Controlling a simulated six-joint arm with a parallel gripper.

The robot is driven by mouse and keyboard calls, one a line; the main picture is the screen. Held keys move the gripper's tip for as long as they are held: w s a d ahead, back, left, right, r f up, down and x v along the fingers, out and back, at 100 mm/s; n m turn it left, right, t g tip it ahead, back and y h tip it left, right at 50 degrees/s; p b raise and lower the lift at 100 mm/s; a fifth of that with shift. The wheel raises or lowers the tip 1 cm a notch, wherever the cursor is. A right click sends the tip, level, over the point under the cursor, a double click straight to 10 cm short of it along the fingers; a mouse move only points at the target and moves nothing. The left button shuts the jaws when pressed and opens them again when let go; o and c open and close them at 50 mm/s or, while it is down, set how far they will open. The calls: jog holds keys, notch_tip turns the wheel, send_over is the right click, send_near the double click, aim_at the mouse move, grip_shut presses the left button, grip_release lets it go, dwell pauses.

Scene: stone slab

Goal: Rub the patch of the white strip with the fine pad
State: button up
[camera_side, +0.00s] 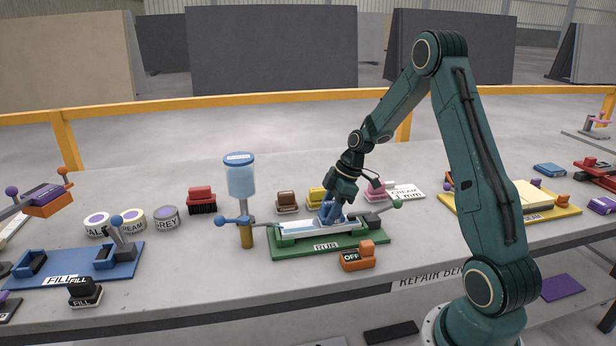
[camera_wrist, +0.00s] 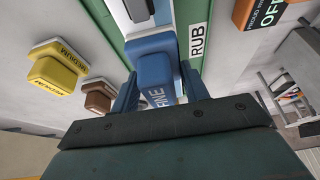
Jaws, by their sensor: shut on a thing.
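My gripper (camera_side: 331,212) is shut on the blue fine pad and holds it at the green RUB fixture (camera_side: 350,246). In the wrist view, the blue fine pad (camera_wrist: 153,66) sits between my gripper's two fingers (camera_wrist: 157,92), with the word FINE on its side. The white strip (camera_side: 297,230) lies along the fixture between its end clamps. The pad is over the strip; I cannot tell whether it touches.
A blue-topped bottle (camera_side: 240,178) stands on a post at the fixture's left end. An orange OFF switch (camera_side: 357,257) sits at its front. Brown (camera_side: 287,202) and yellow (camera_side: 317,197) pads stand behind it. A blue FILL fixture (camera_side: 75,266) is at the left.

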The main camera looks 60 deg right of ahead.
jog(key=shift+w+a, duration=1.05)
jog(key=shift+w, duration=0.05)
jog(key=shift+a, duration=0.1)
jog(key=shift+w+a+f, duration=0.15)
jog(key=shift+w+a, duration=1.05)
jog(key=shift+a, duration=0.05)
jog(key=shift+s+d, duration=1.35)
jog(key=shift+s, duration=0.05)
jog(key=shift+s+d+r, duration=0.25)
jog(key=shift+s+d, duration=0.9)
jog(key=shift+d, duration=0.15)
